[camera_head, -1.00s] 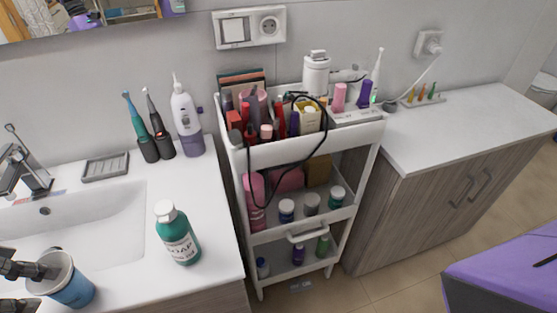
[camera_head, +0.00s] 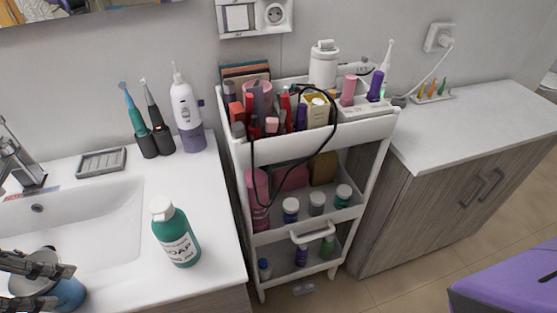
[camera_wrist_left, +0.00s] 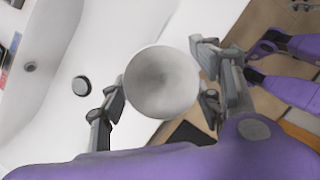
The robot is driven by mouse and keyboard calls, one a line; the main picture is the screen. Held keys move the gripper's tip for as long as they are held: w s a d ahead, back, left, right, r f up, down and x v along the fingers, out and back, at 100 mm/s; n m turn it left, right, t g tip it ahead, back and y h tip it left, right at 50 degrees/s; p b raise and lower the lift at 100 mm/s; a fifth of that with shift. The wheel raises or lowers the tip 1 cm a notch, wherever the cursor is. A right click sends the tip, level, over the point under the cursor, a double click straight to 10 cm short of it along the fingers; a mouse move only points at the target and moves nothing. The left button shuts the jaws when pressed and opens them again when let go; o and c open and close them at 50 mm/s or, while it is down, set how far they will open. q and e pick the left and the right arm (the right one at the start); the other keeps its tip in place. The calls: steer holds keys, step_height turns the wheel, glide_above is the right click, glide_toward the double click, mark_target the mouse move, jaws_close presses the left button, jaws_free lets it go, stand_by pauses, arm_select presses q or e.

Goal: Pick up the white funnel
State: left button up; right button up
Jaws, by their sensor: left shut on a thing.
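The white funnel shows as a pale round mouth (camera_wrist_left: 162,82) between the fingers in the left wrist view. My left gripper (camera_wrist_left: 160,98) is shut on it, with a finger at each side of the rim. In the head view the gripper (camera_head: 50,285) is at the lower left, and its fingers cover part of the funnel (camera_head: 28,286). A blue cup-like thing (camera_head: 70,294) shows beside the fingers; I cannot tell whether it touches the funnel.
A green soap bottle (camera_head: 176,236) stands on the white counter right of the sink (camera_head: 105,225). Toothbrushes and a white-purple bottle (camera_head: 186,112) stand behind. A white cart (camera_head: 300,148) holds cosmetics.

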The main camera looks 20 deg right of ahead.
steer(key=shift+w, duration=0.15)
arm_select(q)
steer(key=shift+r, duration=0.45)
step_height(320, 180, up, 2)
steer(key=shift+r+p, duration=0.15)
steer(key=shift+p, duration=0.35)
steer(key=s+r+p, duration=0.1)
steer(key=r, duration=0.1)
steer(key=s+r+p, duration=0.2)
steer(key=r, duration=0.1)
steer(key=shift+s+a+r+p, duration=0.15)
steer(key=shift+s+r+p, duration=0.15)
steer(key=shift+s+p, duration=0.05)
steer(key=s+r+p, duration=0.4)
steer(key=s, duration=0.6)
steer(key=shift+a+p, duration=0.25)
steer(key=shift+p, duration=0.05)
arm_select(e)
steer(key=w+a+r+t, duration=0.1)
steer(key=w+a+r, duration=0.1)
steer(key=w+r, duration=0.3)
step_height(320, 180, up, 4)
steer(key=shift+w+r+y, duration=0.15)
steer(key=shift+w+y, duration=0.1)
steer(key=shift+y, duration=0.05)
